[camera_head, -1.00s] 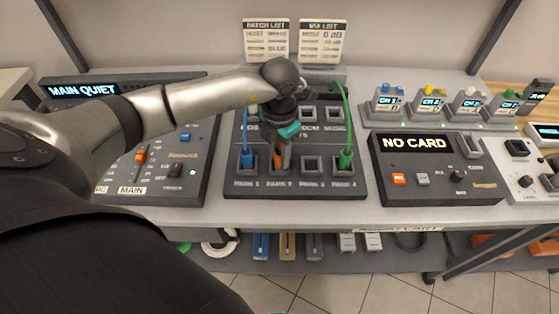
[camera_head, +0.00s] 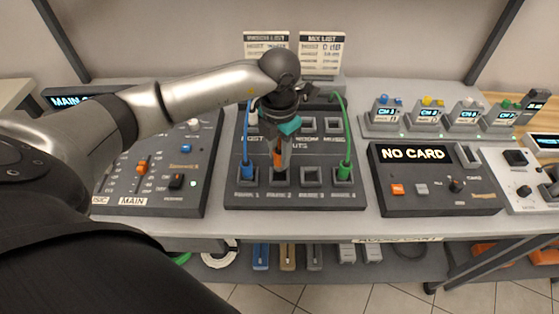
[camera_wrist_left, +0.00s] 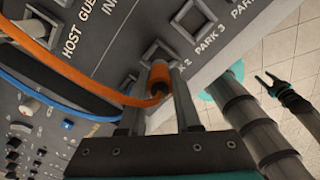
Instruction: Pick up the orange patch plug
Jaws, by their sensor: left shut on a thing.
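My left gripper (camera_head: 279,165) is shut on the orange patch plug (camera_head: 278,155), above the PARK 2 socket (camera_head: 279,181) of the dark patch panel. In the left wrist view the plug (camera_wrist_left: 160,76) sits between the two grey fingers, with its orange cable curving away to the upper left. Its tip is hidden there, but in the head view it looks clear of the socket.
A blue plug (camera_head: 247,172) stands in PARK 1, a green plug (camera_head: 344,171) in PARK 4, both with cables rising beside my gripper. The PARK 3 socket (camera_head: 312,175) is empty. A mixer (camera_head: 150,180) lies left, a NO CARD box (camera_head: 430,180) right.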

